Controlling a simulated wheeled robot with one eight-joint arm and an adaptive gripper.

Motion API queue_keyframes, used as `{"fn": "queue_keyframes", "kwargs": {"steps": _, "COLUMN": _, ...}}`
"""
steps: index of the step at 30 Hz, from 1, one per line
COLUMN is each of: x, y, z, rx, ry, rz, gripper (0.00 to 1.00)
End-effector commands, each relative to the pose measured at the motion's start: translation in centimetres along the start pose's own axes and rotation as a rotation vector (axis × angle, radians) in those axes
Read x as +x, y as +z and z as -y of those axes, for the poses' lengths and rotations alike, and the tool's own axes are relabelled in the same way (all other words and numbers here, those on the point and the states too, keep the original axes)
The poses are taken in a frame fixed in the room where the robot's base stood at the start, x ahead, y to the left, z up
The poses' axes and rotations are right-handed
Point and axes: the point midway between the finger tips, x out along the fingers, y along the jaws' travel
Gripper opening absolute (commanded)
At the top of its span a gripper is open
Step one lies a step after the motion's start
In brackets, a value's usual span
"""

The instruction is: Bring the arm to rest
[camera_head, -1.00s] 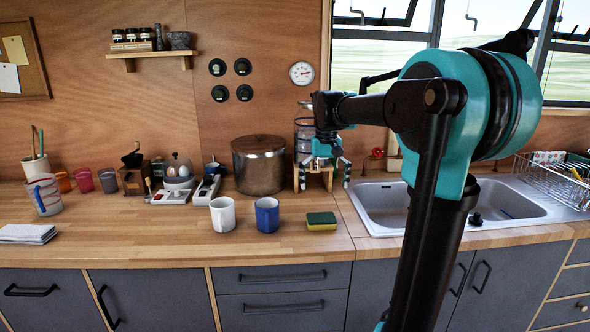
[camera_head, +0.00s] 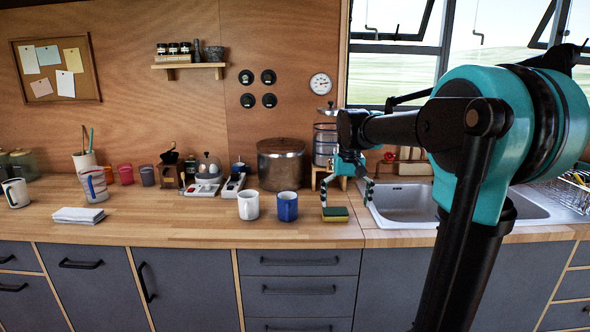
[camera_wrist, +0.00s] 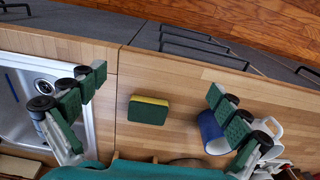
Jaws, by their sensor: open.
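My gripper (camera_head: 347,190) is open and empty, with its fingers spread and pointing down. It hangs near the counter between the sponge and the sink, on the end of my raised teal and black arm. In the wrist view my gripper (camera_wrist: 158,92) has its two fingers wide apart. The green and yellow sponge (camera_wrist: 148,110) lies on the counter between them in the picture, apart from both. The sponge also shows in the head view (camera_head: 335,215). The right finger partly covers the blue mug (camera_wrist: 210,130) in the wrist view.
The blue mug and a white mug (camera_head: 248,206) stand left of the sponge. A large pot (camera_head: 282,165) stands behind them. The sink (camera_head: 405,203) is on the right, partly hidden by my arm.

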Motion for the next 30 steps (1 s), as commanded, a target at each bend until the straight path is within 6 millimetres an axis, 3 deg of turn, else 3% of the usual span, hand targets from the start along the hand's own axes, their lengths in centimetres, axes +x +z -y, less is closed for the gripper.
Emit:
{"fn": "queue_keyframes", "kwargs": {"steps": 8, "x": 3.6, "y": 2.7, "z": -0.8, "rx": 0.001, "ry": -0.004, "rz": -0.055, "gripper": 1.0}}
{"fn": "queue_keyframes", "kwargs": {"steps": 14, "x": 7.8, "y": 6.3, "z": -1.7, "rx": 0.001, "ry": -0.006, "rz": -0.119, "gripper": 1.0}}
{"fn": "queue_keyframes", "kwargs": {"steps": 17, "x": 10.6, "y": 9.0, "z": -2.2, "rx": 0.002, "ry": -0.007, "rz": -0.162, "gripper": 1.0}}
{"fn": "queue_keyframes", "kwargs": {"steps": 24, "x": 18.6, "y": 17.8, "z": -3.5, "rx": 0.003, "ry": -0.004, "rz": -0.293, "gripper": 1.0}}
{"fn": "queue_keyframes", "kwargs": {"steps": 30, "x": 21.4, "y": 21.3, "z": -3.8, "rx": 0.002, "ry": 0.0, "rz": -0.345, "gripper": 1.0}}
